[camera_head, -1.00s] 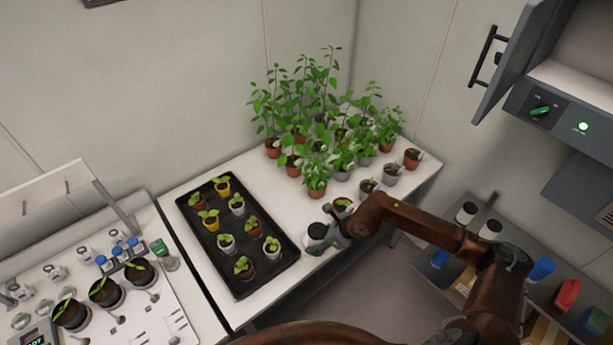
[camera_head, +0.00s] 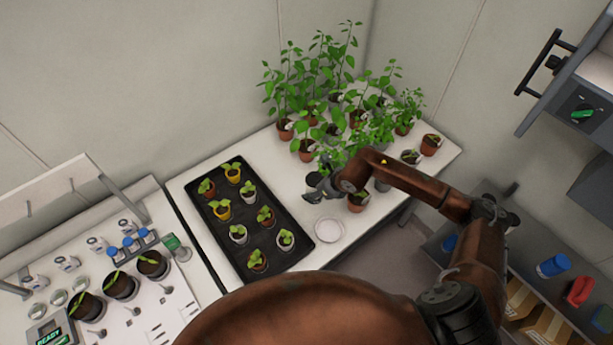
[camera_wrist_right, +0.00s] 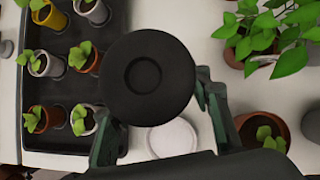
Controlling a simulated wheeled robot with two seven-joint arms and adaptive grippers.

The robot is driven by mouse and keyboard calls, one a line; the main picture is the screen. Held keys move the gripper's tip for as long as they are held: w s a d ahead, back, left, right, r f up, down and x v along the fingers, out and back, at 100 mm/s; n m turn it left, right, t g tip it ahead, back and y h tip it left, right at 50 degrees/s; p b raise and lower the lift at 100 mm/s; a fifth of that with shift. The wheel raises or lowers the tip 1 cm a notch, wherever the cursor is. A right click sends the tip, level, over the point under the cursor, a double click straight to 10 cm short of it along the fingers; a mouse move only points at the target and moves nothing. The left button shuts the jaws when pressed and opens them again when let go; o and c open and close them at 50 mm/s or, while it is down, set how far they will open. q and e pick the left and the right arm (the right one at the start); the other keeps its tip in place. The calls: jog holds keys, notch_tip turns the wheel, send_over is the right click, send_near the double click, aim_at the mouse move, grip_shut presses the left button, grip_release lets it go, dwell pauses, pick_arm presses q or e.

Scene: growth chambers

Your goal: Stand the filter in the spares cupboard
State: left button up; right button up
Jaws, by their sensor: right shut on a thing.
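The filter (camera_wrist_right: 147,77), a round piece with a black top and a recessed centre, is between the fingers of my right gripper (camera_wrist_right: 160,108) in the right wrist view. My right gripper (camera_head: 320,190) is shut on it, above the white table. In the head view the filter (camera_head: 314,179) is small and partly hidden by the gripper. A white round dish (camera_head: 329,230) lies empty on the table just below; it also shows in the wrist view (camera_wrist_right: 172,138). A grey open shelf unit (camera_head: 575,270), possibly the spares cupboard, stands at the right, partly behind my arm. My left gripper is out of view.
A black tray (camera_head: 222,243) of potted seedlings lies left of the dish. Leafy potted plants (camera_head: 345,115) crowd the table behind the gripper. A blue item (camera_head: 553,266) and a red item (camera_head: 578,291) stand on the shelf unit. A cabinet door handle (camera_head: 546,62) juts out upper right.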

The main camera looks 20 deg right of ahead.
jog(key=w+f, duration=0.2)
jog(key=w, duration=0.1)
jog(key=w+a+f+p, duration=0.1)
jog(key=w+f, duration=0.4)
jog(key=w, duration=0.1)
jog(key=shift+w+a+f+p, duration=0.2)
jog(key=shift+w+f+p, duration=0.15)
jog(key=shift+w, duration=0.05)
jog(key=shift+w+f, duration=0.15)
jog(key=shift+f, duration=0.15)
notch_tip(320, 180, down, 2)
jog(key=shift+p, duration=0.45)
jog(key=shift+f, duration=0.5)
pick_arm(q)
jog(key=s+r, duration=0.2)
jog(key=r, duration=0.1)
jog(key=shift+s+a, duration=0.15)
pick_arm(e)
jog(key=shift+f, duration=0.1)
jog(key=o, duration=0.9)
jog(key=shift+c, duration=0.2)
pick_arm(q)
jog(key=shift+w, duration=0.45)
pick_arm(e)
jog(key=o, duration=0.4)
